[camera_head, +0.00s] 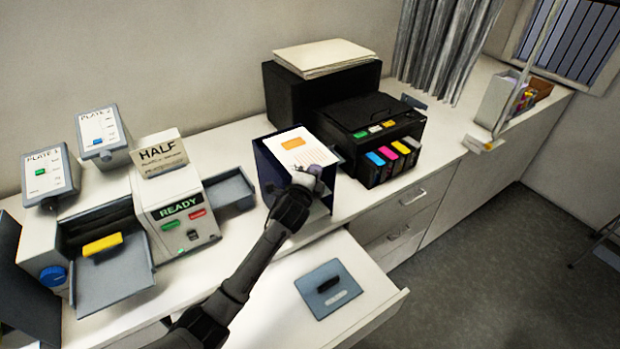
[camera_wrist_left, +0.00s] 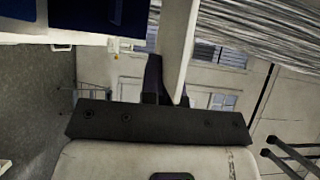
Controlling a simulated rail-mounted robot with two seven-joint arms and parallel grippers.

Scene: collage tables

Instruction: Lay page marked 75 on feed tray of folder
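A white page (camera_head: 296,157) with an orange block and small print stands upright at a dark blue holder (camera_head: 264,172). Its number cannot be read. My left gripper (camera_head: 317,173) is at the page's right side. In the left wrist view the two fingers (camera_wrist_left: 168,92) close on a pale sheet seen nearly edge-on. The folder (camera_head: 180,215), a white machine with a "READY" display and a "HALF" card, stands left of the holder. A grey tray (camera_head: 120,283) with a yellow block is at its left, and another grey tray (camera_head: 232,190) at its right. My right gripper is not visible.
A black printer (camera_head: 372,130) with coloured cartridges stands just right of the holder. An open drawer (camera_head: 270,320) holding a blue-grey plate (camera_head: 328,288) juts out in front. Two plate boxes (camera_head: 50,178) stand at the left rear. A paper stack (camera_head: 322,57) lies on a black box.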

